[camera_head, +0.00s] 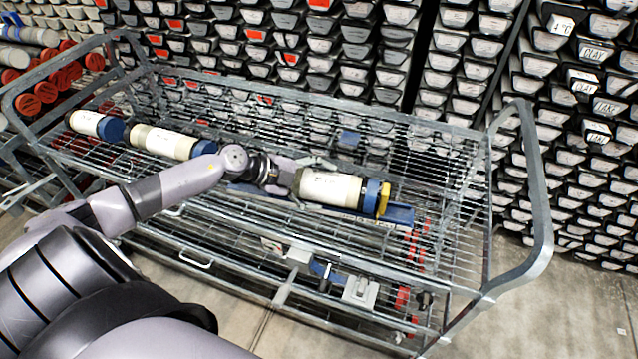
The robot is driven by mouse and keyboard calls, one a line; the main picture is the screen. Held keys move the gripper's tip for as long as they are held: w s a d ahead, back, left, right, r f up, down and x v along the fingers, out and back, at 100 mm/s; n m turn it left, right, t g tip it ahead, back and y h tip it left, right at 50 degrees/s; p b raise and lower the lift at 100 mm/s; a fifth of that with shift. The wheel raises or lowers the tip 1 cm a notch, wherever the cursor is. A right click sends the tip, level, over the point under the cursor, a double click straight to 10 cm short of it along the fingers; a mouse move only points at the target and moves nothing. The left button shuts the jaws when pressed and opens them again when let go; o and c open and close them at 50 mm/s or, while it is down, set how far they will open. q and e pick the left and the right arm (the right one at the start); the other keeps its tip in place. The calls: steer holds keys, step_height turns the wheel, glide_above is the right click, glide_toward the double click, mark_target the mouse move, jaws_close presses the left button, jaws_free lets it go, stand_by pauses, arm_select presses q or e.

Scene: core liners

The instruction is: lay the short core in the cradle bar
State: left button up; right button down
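A white core with a blue and yellow cap (330,189) lies lengthwise over a blue cradle bar (401,214) on the wire cart's upper rack. My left gripper (296,174) is at this core's left end, with a finger along its far side. Whether the fingers press on the core is too small to tell, and so is whether the core rests fully on the bar. Two other white cores with blue caps, a shorter one (88,123) and a longer one (160,141), lie farther left on the rack. My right gripper is out of view.
The wire cart (535,190) has raised tubular rails at both ends. A small clamp-like device (358,291) sits low at the cart's front. Shelves of stacked core liners (330,45) stand close behind. Red-capped tubes (45,92) lie at the left. Bare floor (545,310) shows at lower right.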

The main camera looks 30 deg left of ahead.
arm_select(q)
steer(key=o, duration=0.3)
steer(key=shift+r, duration=0.2)
steer(key=shift+s+a, duration=0.25)
steer(key=p+v, duration=0.1)
steer(key=v, duration=1)
steer(key=shift+r, duration=0.25)
